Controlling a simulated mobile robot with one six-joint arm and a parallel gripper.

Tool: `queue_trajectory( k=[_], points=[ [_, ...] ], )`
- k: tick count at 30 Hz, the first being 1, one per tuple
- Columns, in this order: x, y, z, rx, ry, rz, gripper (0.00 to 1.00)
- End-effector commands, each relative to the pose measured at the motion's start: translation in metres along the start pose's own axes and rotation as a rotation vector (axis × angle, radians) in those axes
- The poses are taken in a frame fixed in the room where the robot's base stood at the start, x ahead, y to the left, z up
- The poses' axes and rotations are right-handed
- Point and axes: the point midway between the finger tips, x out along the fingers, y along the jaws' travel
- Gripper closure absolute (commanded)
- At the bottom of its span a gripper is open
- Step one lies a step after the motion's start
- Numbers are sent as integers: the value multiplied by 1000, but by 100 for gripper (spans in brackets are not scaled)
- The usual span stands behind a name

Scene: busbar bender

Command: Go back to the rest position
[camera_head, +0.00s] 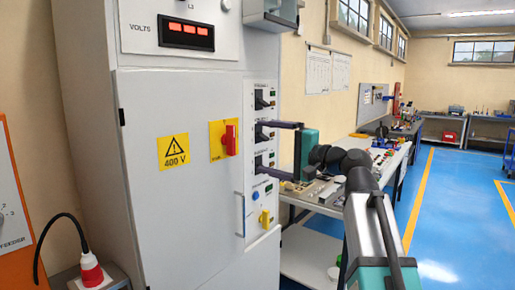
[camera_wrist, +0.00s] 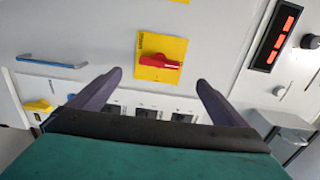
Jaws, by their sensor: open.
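My gripper (camera_head: 276,151) is open and empty, its two dark fingers pointing left in front of the breaker column of the grey cabinet (camera_head: 148,215). In the wrist view the fingers (camera_wrist: 155,88) are spread apart, with the cabinet face beyond them. A red rotary switch (camera_head: 229,140) on a yellow plate is on the cabinet door, left of the gripper. It also shows in the wrist view (camera_wrist: 160,62), beyond the gap between the fingertips. I see no contact between the fingers and the switch. The fingers partly cover the row of black switches (camera_head: 264,98).
A yellow switch (camera_head: 265,219) and a door handle (camera_head: 240,214) are low on the cabinet. A display (camera_head: 186,35) is above. A workbench (camera_head: 330,205) with parts stands behind my arm. Blue floor (camera_head: 455,190) is clear at right. A red plug (camera_head: 91,271) is at lower left.

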Motion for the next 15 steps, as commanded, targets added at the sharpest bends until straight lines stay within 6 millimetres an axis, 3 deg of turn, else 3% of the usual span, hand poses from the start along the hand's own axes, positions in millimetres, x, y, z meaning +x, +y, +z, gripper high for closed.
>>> queue_trajectory(
  k=[5,15],
  points=[
    [-10,0,0,-1,0,0,3],
    [-11,0,0,0,0,0,3]
  ],
)
